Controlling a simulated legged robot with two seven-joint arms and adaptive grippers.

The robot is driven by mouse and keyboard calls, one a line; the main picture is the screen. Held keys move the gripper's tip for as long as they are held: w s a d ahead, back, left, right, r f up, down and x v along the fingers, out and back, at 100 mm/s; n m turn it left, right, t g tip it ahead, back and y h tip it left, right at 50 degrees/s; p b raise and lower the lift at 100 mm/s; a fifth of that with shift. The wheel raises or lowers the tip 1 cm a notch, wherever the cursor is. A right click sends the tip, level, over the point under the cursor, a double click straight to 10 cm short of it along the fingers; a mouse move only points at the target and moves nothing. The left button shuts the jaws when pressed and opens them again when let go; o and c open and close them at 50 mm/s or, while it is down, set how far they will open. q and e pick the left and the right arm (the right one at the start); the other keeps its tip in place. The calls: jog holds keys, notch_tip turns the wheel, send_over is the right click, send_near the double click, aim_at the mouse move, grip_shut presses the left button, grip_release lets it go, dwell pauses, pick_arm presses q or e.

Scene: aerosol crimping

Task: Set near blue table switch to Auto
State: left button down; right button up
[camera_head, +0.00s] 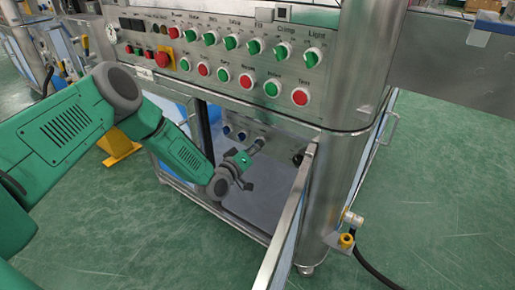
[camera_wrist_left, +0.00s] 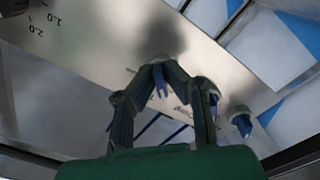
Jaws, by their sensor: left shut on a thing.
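My left gripper (camera_head: 256,147) reaches into the opening under the control panel, its fingertips at a low inner panel. In the left wrist view, its fingers (camera_wrist_left: 162,75) close around a blue switch (camera_wrist_left: 159,85), partly hidden between them. The switch's setting cannot be read, as the fingers and a dark shadow cover much of its label. Another blue switch (camera_wrist_left: 242,122) sits free to the right of the fingers. In the head view, two small blue switches (camera_head: 227,130) (camera_head: 242,136) show left of the gripper tips. My right gripper is not in view.
Above the opening, the steel panel (camera_head: 215,75) carries green selectors, red and green buttons and a red emergency stop (camera_head: 164,58). An open metal-framed door (camera_head: 291,218) stands right of my arm. A steel post (camera_head: 345,170) is beyond it. Green floor is free at right.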

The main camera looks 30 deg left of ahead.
pick_arm(q)
jog(key=shift+w+a+r, duration=0.25)
jog(key=shift+a+r, duration=0.1)
jog(key=shift+r, duration=0.05)
jog(key=c, duration=1.7)
grip_release()
jog(key=shift+s+f, duration=0.15)
jog(key=shift+f, duration=0.05)
jog(key=shift+s+f, duration=0.1)
jog(key=s, duration=0.4)
jog(key=s+a, duration=0.1)
jog(key=s, duration=0.6)
jog(key=shift+s+a, duration=0.35)
jog(key=shift+f, duration=0.1)
